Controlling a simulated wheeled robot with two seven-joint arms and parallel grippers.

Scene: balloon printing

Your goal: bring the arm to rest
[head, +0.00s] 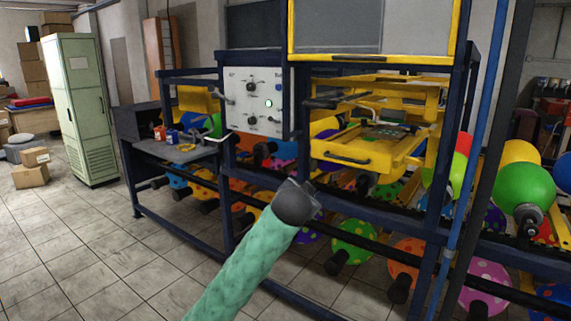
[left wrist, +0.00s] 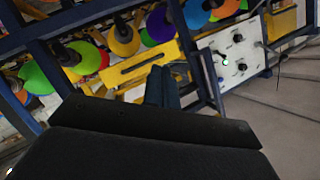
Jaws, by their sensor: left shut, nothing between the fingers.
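My left arm, in a mint-green sleeve, reaches up from the bottom of the head view and ends in a dark wrist (head: 296,203) before the balloon machine's frame (head: 340,205). In the left wrist view my left gripper (left wrist: 162,78) is shut and empty, its dark fingers together. Behind it are the machine's yellow drawer (left wrist: 140,66) and white control panel (left wrist: 236,55) with a lit green button. The drawer also shows in the head view (head: 340,158), above and right of my wrist; I cannot tell the exact gap. My right gripper is not in view.
Several coloured balloons, such as a green one (head: 524,187), sit on black holders along the machine. A side table (head: 178,152) with small items adjoins it at left. A green cabinet (head: 85,110) and cardboard boxes (head: 30,177) stand farther left. Tiled floor (head: 80,250) is clear at lower left.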

